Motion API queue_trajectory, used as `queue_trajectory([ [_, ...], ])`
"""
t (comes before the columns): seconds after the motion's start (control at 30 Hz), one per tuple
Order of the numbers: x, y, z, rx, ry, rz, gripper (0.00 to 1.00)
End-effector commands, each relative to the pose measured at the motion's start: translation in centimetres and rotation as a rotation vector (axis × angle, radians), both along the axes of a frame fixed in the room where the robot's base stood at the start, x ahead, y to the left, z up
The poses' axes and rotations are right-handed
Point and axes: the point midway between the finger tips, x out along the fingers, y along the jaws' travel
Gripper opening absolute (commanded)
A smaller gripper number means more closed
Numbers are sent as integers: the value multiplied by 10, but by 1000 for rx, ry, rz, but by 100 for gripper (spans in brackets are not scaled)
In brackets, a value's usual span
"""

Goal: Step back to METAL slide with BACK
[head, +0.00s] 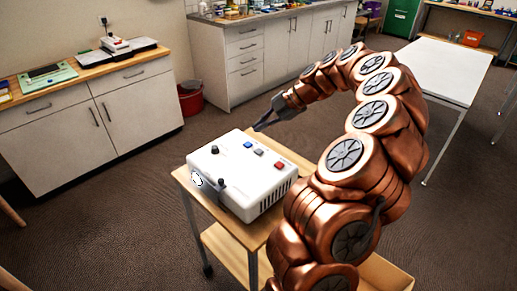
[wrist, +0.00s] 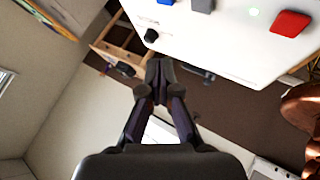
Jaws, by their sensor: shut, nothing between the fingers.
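A white control box (head: 240,180) stands on a small wooden trolley. Its top has a blue button (head: 248,145), a pale grey button (head: 259,152) and a red button (head: 279,165), plus black knobs. No label on the buttons can be read, so I cannot tell which is BACK. No slide picture shows. My gripper (head: 261,127) is shut and empty, above and beyond the box's far edge, close to the blue button.
The wooden trolley (head: 217,240) has a lower shelf. A cabinet with a wooden top (head: 95,125) stands at the left, and a longer counter (head: 262,55) stands behind. A red bin (head: 191,100) sits between them. A white table (head: 445,70) is at the right. Carpet is clear around the trolley.

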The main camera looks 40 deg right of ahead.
Motion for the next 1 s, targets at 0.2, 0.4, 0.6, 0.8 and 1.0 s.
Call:
queue_trajectory([
  [0.2, 0, 0, -18, 3, 4, -1, 0],
  [0.4, -1, 1, -34, 3, 5, 0, 0],
  [0.6, 0, 0, -53, -1, 1, -1, 0],
  [0.8, 0, 0, -60, -1, 0, -1, 0],
  [1.0, 0, 0, -63, -1, 0, -1, 0],
])
